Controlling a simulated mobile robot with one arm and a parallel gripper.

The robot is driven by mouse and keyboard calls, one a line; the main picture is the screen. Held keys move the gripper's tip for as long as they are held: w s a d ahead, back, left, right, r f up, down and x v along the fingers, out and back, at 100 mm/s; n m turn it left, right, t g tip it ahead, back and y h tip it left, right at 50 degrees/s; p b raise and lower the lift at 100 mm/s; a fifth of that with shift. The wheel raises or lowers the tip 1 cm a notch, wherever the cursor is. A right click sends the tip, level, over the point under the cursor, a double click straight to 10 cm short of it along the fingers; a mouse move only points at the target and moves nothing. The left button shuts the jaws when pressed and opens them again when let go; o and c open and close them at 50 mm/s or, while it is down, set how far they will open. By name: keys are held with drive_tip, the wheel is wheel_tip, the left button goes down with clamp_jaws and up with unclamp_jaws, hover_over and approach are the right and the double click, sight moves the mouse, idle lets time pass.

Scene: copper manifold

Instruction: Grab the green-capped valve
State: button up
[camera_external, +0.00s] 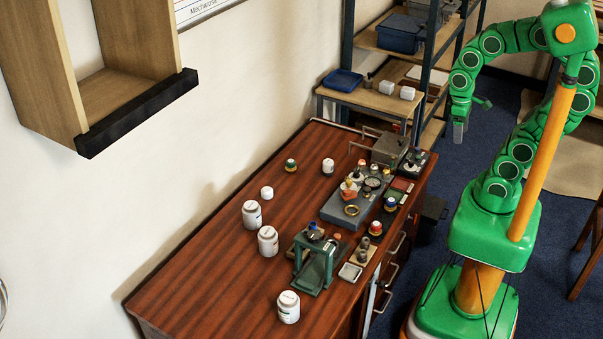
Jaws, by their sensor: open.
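A small valve with a green cap and a brass-coloured body (291,165) stands at the back left of the wooden table (190,290), near the wall. Its fine detail is too small to make out. My gripper (459,128) hangs open and empty at the end of my green arm, beyond the right side of the table. It is well apart from the valve, with the table's crowded right side between them.
A grey tray of fittings (340,210), a red-capped part (375,228) and a blue-capped part (390,204) stand on the right side. A green press-like stand (315,262) is nearer. Several white jars (268,240) line the left. A shelf (365,97) stands behind.

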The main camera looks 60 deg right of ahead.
drive_tip(key=w+d+f+n+t+h, duration=0.1)
drive_tip(key=w+d+f+t, duration=0.3)
drive_tip(key=w, duration=1.2)
drive_tip(key=w+d+f+n+t+h, duration=0.15)
drive_tip(key=w+d, duration=0.35)
drive_tip(key=w, duration=1.1)
drive_tip(key=w+d+f+n+t, duration=0.1)
drive_tip(key=w+d+f+t, duration=0.3)
drive_tip(key=w, duration=1.1)
drive_tip(key=n+t+y, duration=0.2)
drive_tip(key=n+y, duration=0.2)
drive_tip(key=y, duration=0.4)
approach(294, 160)
drive_tip(key=w+d+r, duration=0.3)
drive_tip(key=w+d, duration=0.1)
drive_tip(key=w, duration=0.1)
drive_tip(key=a+f, duration=0.1)
drive_tip(key=s+a+f+n+y, duration=0.1)
drive_tip(key=f, duration=0.1)
drive_tip(key=a+f+y, duration=0.1)
drive_tip(key=f, duration=0.1)
drive_tip(key=shift+s+a+g+y, duration=0.1)
drive_tip(key=shift+s+g+y, duration=0.05)
drive_tip(key=shift+g+y, duration=0.15)
drive_tip(key=shift+s+a+f+n+y, duration=0.25)
drive_tip(key=shift+a+f+y, duration=0.15)
drive_tip(key=shift+a, duration=0.2)
drive_tip(key=shift+g+x, duration=0.25)
drive_tip(key=shift+x, duration=3.65)
drive_tip(key=shift+d, duration=0.15)
